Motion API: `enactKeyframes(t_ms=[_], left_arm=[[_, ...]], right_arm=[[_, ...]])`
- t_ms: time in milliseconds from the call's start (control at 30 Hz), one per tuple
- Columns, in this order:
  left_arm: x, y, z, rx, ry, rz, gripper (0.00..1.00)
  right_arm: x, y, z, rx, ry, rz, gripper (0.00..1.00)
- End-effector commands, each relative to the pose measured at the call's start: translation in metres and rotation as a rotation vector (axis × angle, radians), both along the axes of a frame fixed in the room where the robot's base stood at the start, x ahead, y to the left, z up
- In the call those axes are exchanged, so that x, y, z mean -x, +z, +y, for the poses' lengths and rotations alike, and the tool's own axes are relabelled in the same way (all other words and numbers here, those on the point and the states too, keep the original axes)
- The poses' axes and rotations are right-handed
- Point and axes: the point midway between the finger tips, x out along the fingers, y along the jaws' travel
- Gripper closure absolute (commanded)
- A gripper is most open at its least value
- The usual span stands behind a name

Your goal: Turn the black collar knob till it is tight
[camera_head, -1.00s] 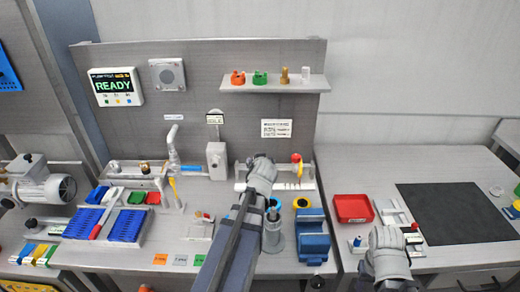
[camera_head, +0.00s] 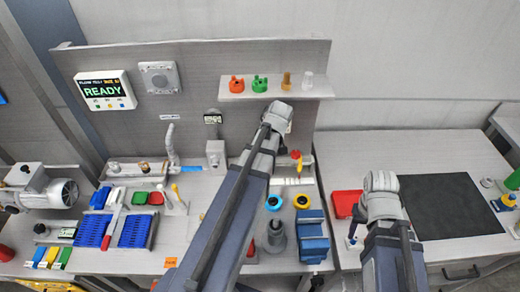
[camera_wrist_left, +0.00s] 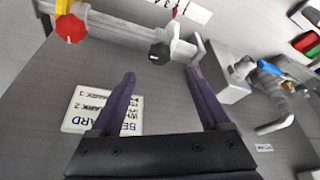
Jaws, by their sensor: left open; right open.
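The black collar knob (camera_wrist_left: 159,54) sits on a light pipe fitting along the wall and shows in the left wrist view, just beyond my fingertips. My left gripper (camera_wrist_left: 160,71) is open, its two dark fingers apart and pointing toward the knob, with nothing between them. In the head view my left arm (camera_head: 246,185) reaches up to the back panel and hides the knob. My right gripper (camera_head: 380,188) is open over the right table, beside the red tray; its fingertips are hard to make out.
A red knob (camera_wrist_left: 70,28) on the same pipe is left of the black knob in the wrist view. A placard (camera_wrist_left: 100,110) lies behind my left fingers. A grey box (camera_wrist_left: 225,75) is right of the knob. A shelf (camera_head: 308,94) with small parts hangs above.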

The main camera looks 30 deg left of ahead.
Motion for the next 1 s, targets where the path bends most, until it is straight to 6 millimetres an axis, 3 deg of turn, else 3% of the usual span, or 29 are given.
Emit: enactKeyframes(t_ms=[633, 1000], left_arm=[[-0.014, -0.066, 0.022, -0.002, 0.0, -0.001, 0.2], [-0.016, -0.071, 0.025, -0.001, -0.001, -0.002, 0.2]], right_arm=[[0.0, -0.066, 0.0, 0.001, 0.006, 0.0, 0.5], [0.0, -0.071, 0.0, 0.001, 0.005, 0.0, 0.5]])
